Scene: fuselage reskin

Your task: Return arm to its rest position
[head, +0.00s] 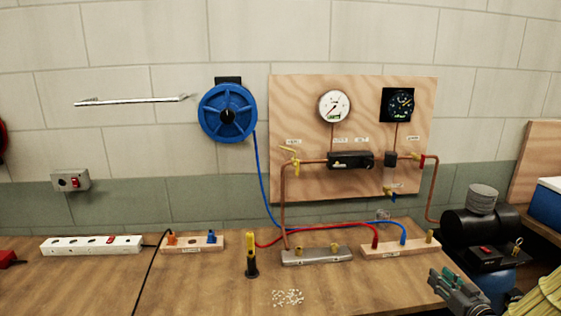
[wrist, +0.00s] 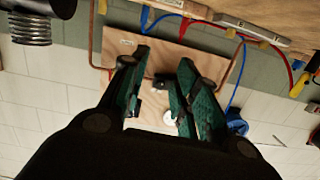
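My gripper (head: 441,279) shows at the lower right of the head view, over the bench's right end, with dark fingers and green pads. In the wrist view my gripper (wrist: 163,58) has its two fingers apart, with nothing between them. The wrist picture is upside down and faces the wooden gauge panel (wrist: 112,55). Most of my arm is out of the head view.
The bench (head: 90,280) holds a power strip (head: 92,245), a yellow-and-black tool (head: 251,255), a grey manifold block (head: 316,256) and small white bits (head: 287,298). A black compressor (head: 480,224) stands at right. A blue hose reel (head: 228,112) hangs on the wall.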

